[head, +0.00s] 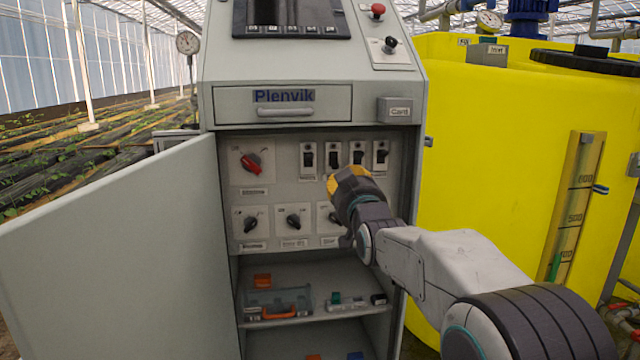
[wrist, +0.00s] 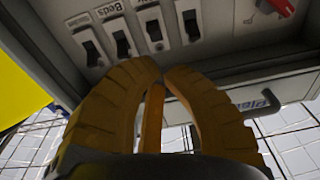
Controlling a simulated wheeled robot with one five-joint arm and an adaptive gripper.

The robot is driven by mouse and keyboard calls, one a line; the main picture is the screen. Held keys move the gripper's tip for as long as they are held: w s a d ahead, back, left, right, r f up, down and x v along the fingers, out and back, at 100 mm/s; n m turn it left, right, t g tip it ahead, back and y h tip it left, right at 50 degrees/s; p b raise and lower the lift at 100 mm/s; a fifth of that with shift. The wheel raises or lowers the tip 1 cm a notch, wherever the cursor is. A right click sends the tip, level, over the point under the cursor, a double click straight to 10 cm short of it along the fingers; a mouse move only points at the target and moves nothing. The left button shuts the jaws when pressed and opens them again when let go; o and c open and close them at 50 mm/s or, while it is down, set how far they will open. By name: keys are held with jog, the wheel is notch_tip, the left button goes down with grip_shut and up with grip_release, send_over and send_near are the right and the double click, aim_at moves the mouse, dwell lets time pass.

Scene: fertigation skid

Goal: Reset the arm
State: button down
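My gripper (head: 349,182) has ribbed yellow fingers and is in front of the open grey cabinet, just below the row of black rocker switches (head: 333,156). In the wrist view the fingertips (wrist: 162,68) come together with nothing visible between them. The same switches show upside down beyond the fingers in the wrist view (wrist: 122,42). I cannot tell whether the fingertips touch the panel. My arm reaches in from the lower right and hides part of the panel's right side.
The cabinet door (head: 120,255) stands open at left. A red rotary switch (head: 251,163) and black knobs (head: 293,221) are on the panel. A shelf below holds a clear case (head: 278,304). A yellow tank (head: 490,150) stands close at right. A drawer (head: 283,104) is above.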

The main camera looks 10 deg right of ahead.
jog(key=s+r+g+p, duration=0.3)
jog(key=s+g+p, duration=0.2)
jog(key=s+p, duration=0.7)
jog(key=s+r+g+p, duration=0.3)
jog(key=s+g+p, duration=0.2)
jog(key=s+p, duration=0.7)
jog(key=s+r+g+p, duration=0.3)
jog(key=s+g+p, duration=0.2)
jog(key=s+p, duration=0.6)
jog(key=s, duration=0.7)
jog(key=shift+g+p, duration=0.3)
jog(key=shift+p, duration=0.1)
jog(key=shift+d, duration=0.1)
